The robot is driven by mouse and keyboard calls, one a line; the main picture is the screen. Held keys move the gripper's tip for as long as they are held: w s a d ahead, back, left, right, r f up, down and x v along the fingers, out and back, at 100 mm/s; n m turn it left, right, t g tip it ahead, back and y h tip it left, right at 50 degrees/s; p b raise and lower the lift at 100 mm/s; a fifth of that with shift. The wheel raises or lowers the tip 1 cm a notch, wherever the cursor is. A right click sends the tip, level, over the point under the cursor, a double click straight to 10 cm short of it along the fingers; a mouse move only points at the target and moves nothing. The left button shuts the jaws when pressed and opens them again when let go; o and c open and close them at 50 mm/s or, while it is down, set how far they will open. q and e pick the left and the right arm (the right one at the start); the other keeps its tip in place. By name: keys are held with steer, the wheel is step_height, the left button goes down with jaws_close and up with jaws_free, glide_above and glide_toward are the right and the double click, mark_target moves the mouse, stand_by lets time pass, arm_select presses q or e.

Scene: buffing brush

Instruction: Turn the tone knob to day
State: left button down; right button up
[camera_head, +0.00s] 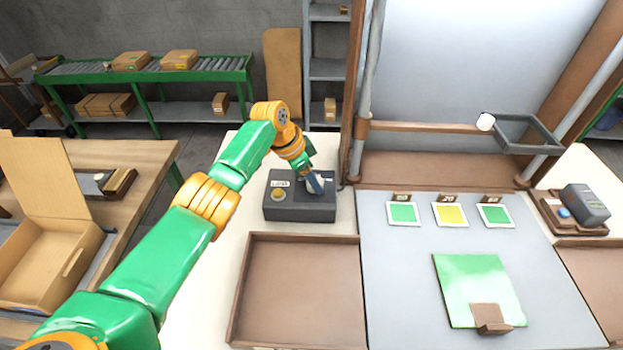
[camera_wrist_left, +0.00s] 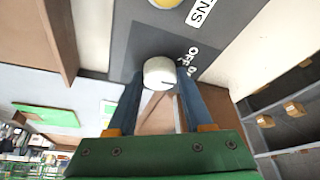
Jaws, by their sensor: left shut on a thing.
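The grey control box (camera_head: 300,209) stands on the pale bench behind the brown tray. Its white round knob (camera_wrist_left: 159,72) is in the left wrist view, with a dark pointer line towards the picture's lower right. White lettering beside it reads "OFF" and a partly hidden word starting with "D". My left gripper (camera_wrist_left: 160,77) is shut on this knob, one blue finger on each side. In the head view the left gripper (camera_head: 315,184) is at the right half of the box top and partly covers the knob. My right gripper is not in view.
A yellow button (camera_head: 278,194) is on the box's left half. An empty brown tray (camera_head: 240,290) lies in front. To the right, a grey board (camera_head: 400,320) carries green and yellow samples and a green panel (camera_head: 470,285). A frame post (camera_head: 358,110) rises close right of the box.

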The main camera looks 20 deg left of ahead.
arm_select(q)
steer(key=shift+c, duration=1.5)
jaws_free()
steer(key=shift+d, duration=0.15)
steer(key=v, duration=0.7)
steer(key=shift+f, duration=0.1)
